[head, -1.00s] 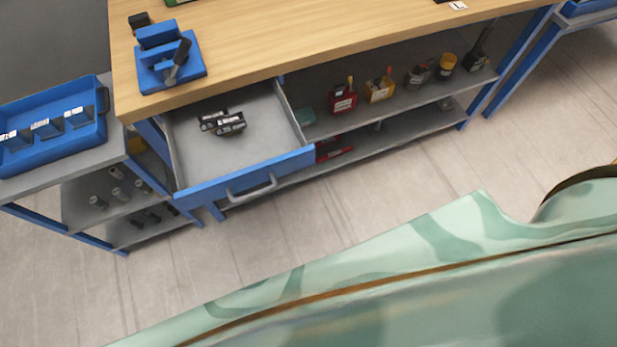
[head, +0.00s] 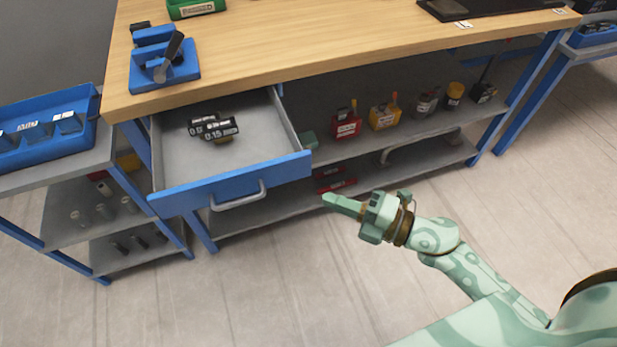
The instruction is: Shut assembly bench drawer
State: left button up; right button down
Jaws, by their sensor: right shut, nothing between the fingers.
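The assembly bench drawer (head: 285,166) has a blue front and a grey inside, and it is pulled out from under the left part of the bench. Its grey bar handle (head: 239,198) is on the front. A few dark labelled items (head: 214,128) lie inside the drawer. My right gripper (head: 328,199) is shut and empty, with its fingers pointing left. In the picture it is to the right of the drawer's front and apart from the handle. My left gripper is out of view.
The wooden bench top (head: 290,45) carries a blue vise-like fixture (head: 165,68). Bottles and cans stand on the shelf (head: 410,128) right of the drawer. A side rack with a blue bin (head: 85,140) stands at left. The floor (head: 270,285) in front is clear.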

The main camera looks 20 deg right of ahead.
aim_at(290, 171)
jog(key=w+a, duration=0.1)
jog(key=w, duration=0.1)
jog(key=w+a, duration=0.1)
jog(key=w, duration=0.1)
jog(key=w+a+b, duration=0.1)
jog(key=w, duration=0.1)
jog(key=shift+w+a+f, duration=0.1)
jog(key=shift+w+f, duration=0.05)
jog(key=shift+w, duration=0.05)
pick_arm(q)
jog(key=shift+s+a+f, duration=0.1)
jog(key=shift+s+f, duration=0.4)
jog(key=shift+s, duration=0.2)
pick_arm(e)
jog(key=shift+w, duration=0.45)
jog(key=shift+w, duration=0.1)
